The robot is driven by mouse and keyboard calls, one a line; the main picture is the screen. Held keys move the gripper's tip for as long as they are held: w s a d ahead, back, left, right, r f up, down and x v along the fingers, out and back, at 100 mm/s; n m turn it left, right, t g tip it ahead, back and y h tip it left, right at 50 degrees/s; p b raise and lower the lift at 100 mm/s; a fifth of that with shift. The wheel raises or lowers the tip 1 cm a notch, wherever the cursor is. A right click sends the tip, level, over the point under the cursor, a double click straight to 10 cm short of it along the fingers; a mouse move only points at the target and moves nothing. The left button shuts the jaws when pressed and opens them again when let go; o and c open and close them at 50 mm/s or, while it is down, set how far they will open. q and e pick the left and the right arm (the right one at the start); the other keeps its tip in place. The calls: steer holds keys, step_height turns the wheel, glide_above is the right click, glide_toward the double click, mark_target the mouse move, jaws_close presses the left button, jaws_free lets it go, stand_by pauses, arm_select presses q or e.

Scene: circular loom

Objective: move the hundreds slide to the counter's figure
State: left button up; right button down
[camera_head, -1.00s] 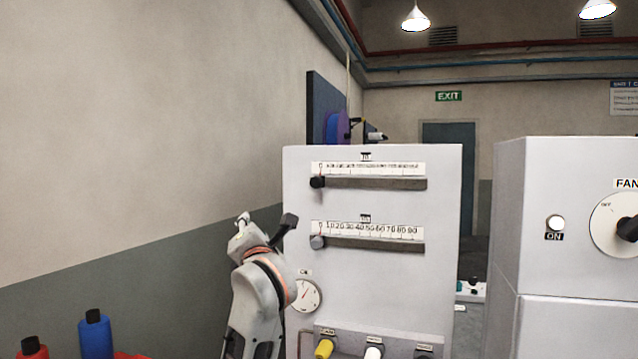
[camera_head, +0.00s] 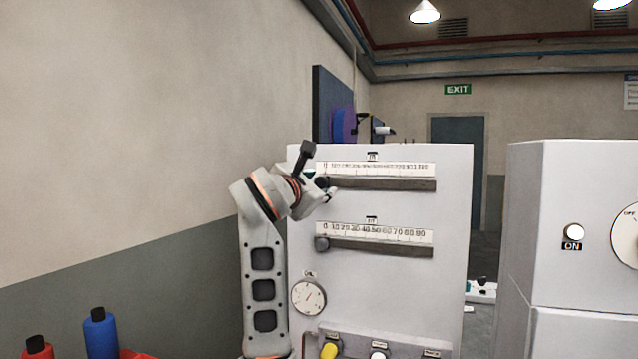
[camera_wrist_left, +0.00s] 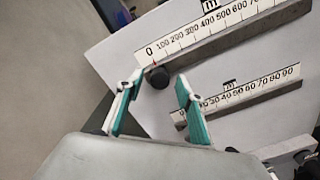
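The hundreds slide is the upper slot (camera_head: 390,184) on the white panel, under a scale (camera_head: 385,167) marked in hundreds. Its black knob (camera_wrist_left: 159,78) sits at the 0 end, the left end, with a red pointer at 0. In the head view the gripper partly covers it. My left gripper (camera_head: 328,188) is at that end of the slot. In the left wrist view its teal-padded fingers (camera_wrist_left: 159,84) are apart, one on each side of the knob; contact is not visible. My right gripper is not in view. No counter figure is readable.
The lower tens slide has a grey knob (camera_head: 322,243) at 0, below my left gripper. A dial (camera_head: 309,296) and several plugs or knobs sit lower on the panel (camera_head: 453,250). A white cabinet (camera_head: 560,230) with a fan dial stands right. Blue and red bottles stand lower left.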

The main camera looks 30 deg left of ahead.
arm_select(q)
steer(key=shift+w+a, duration=0.1)
steer(key=shift+w, duration=0.25)
jaws_close()
steer(key=shift+w+d, duration=0.15)
steer(key=shift+d, duration=0.5)
steer(key=shift+w+d, duration=0.15)
steer(key=shift+d, duration=0.5)
jaws_free()
steer(key=shift+s, duration=0.1)
steer(key=v, duration=1.1)
steer(key=shift+s, duration=0.4)
steer(key=shift+d, duration=0.15)
